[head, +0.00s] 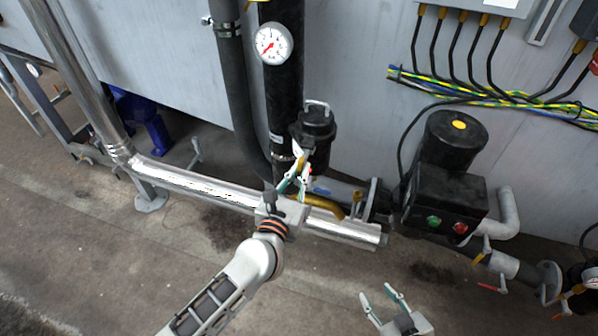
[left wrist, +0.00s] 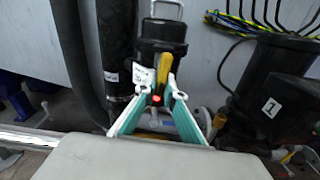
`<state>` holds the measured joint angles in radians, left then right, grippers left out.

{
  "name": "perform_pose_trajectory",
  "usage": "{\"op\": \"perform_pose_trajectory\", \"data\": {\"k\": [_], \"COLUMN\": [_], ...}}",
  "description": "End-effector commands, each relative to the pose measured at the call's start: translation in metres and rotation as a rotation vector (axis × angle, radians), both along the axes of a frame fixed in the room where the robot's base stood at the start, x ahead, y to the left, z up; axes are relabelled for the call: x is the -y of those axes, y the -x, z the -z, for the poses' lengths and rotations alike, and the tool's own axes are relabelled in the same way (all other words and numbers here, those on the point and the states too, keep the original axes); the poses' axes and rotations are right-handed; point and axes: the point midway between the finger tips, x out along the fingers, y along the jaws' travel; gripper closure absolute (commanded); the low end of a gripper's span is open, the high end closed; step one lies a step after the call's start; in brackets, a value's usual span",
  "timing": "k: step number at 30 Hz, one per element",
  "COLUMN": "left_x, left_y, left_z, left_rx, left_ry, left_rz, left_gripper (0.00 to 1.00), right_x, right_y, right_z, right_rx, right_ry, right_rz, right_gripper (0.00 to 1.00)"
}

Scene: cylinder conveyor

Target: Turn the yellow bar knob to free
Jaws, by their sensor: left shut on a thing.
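The yellow bar knob (left wrist: 162,73) shows in the left wrist view as an upright bar with a red mark near its lower end. In the head view a short piece of it (head: 302,162) shows beside the black capped cylinder. My left gripper (head: 292,180) reaches this spot. In the left wrist view its teal fingers (left wrist: 157,88) close on the knob's lower part. A white tag (left wrist: 144,76) with unreadable writing hangs left of the knob. My right gripper (head: 378,294) is open and empty at the bottom of the head view, away from the knob.
A black capped cylinder (head: 318,130) stands behind the knob. A shiny horizontal pipe (head: 195,184) runs behind and under my left arm. A black motor box (head: 446,200) with green and red buttons stands right. A gauge (head: 273,44) is above. Bare floor lies in front.

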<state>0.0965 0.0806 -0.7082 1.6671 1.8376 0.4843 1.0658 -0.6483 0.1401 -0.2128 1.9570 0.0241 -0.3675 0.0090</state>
Motion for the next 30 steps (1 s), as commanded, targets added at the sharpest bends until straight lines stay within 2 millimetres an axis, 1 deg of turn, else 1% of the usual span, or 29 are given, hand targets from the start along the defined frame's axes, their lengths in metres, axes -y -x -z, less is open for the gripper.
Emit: {"op": "perform_pose_trajectory", "data": {"k": [1, 15, 16, 18, 27, 30], "left_x": [0.0032, 0.0028, 0.0027, 0.0025, 0.0007, -0.0007], "left_y": [0.0015, 0.0008, 0.0008, 0.0006, 0.0001, 0.0037], "left_z": [-0.0014, -0.0032, -0.0034, -0.0033, -0.0016, -0.0009], "left_rx": [0.000, -0.001, -0.001, -0.001, -0.003, -0.004], "left_ry": [0.009, 0.022, 0.022, 0.022, 0.020, 0.020], "left_rz": [0.006, 0.004, 0.004, 0.004, 0.001, 0.000], "left_gripper": [1.00, 1.00, 0.89, 0.74, 0.74, 0.74], "right_x": [0.0001, 0.0000, 0.0000, 0.0000, 0.0009, 0.0013], "right_y": [-0.0001, -0.0024, -0.0024, -0.0024, -0.0006, 0.0000], "right_z": [0.0005, -0.0040, -0.0040, -0.0039, -0.0006, 0.0003], "right_rx": [0.000, 0.009, 0.009, 0.008, 0.003, 0.001], "right_ry": [0.000, -0.002, -0.002, -0.001, 0.001, 0.002], "right_rz": [0.000, 0.001, 0.001, 0.001, 0.001, 0.000], "right_gripper": [0.60, 0.60, 0.60, 0.60, 0.60, 0.60]}}
